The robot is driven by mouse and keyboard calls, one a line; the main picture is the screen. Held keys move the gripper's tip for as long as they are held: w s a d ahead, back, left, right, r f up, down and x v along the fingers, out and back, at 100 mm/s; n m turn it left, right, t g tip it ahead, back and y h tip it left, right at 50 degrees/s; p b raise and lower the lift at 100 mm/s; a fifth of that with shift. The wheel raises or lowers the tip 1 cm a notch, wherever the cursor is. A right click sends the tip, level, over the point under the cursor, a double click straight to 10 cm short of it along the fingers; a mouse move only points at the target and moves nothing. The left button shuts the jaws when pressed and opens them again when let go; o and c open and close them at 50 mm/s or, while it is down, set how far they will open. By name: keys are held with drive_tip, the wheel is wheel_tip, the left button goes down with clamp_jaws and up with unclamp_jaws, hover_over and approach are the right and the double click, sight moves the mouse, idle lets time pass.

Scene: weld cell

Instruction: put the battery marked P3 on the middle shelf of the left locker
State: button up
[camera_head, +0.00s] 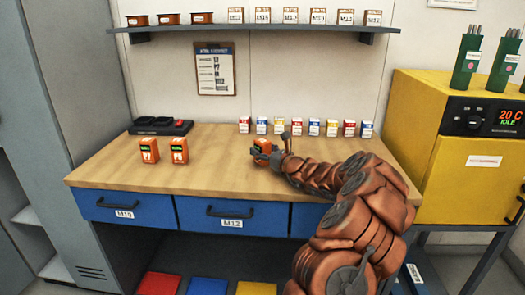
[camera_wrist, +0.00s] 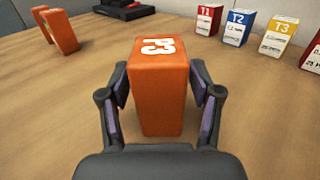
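The orange battery marked P3 (camera_wrist: 158,90) stands upright in the wrist view. It also shows in the head view (camera_head: 262,146) near the middle of the wooden bench, partly hidden by my gripper. My gripper (camera_wrist: 159,72) has one finger on each side of it. Slim gaps show between the pads and the battery, so the fingers look open around it. The left locker (camera_head: 38,235) is only partly in view at the left edge of the head view, with some of its shelving showing. Which shelf is the middle one I cannot tell.
Two more orange batteries (camera_head: 164,151) stand on the bench (camera_head: 215,178) left of my gripper. A black charger (camera_head: 160,127) lies behind them. Several small labelled boxes (camera_head: 314,127) line the bench's back right. A yellow oven (camera_head: 460,150) stands at the right. The bench's front left is clear.

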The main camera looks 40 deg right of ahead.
idle(0.3)
drive_tip(key=shift+s+r, duration=0.1)
drive_tip(key=shift+s, duration=0.05)
drive_tip(key=s, duration=0.7)
drive_tip(key=s+d+b, duration=0.1)
drive_tip(key=s, duration=0.3)
drive_tip(key=shift+s, duration=0.35)
drive_tip(key=shift+a, duration=0.1)
